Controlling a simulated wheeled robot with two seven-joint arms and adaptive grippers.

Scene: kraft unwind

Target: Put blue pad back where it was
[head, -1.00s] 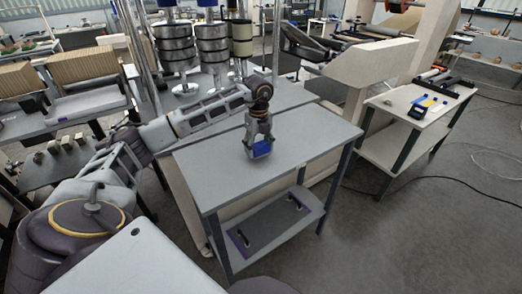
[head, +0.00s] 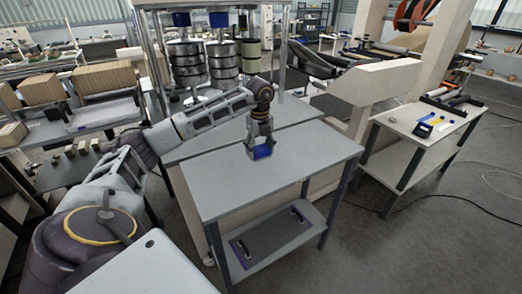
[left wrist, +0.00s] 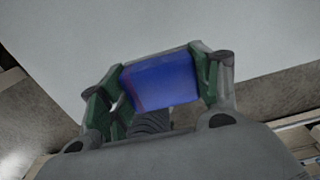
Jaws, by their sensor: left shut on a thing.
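The blue pad (head: 262,152) is a small blue block in my left gripper (head: 260,146), over the grey table (head: 300,155) near its back left part. In the left wrist view the blue pad (left wrist: 160,80) sits between the two green-lined fingers of the left gripper (left wrist: 158,84), which are shut on its sides. The pale tabletop fills the view beyond it. I cannot tell whether the pad touches the tabletop or hangs just above it. My right gripper is not in view.
The grey table is otherwise bare, with a lower shelf (head: 270,240) holding a dark flat piece. A side table (head: 405,122) at the right carries small tools and rollers. Stacked metal reels (head: 188,68) stand behind. Open floor lies at the front right.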

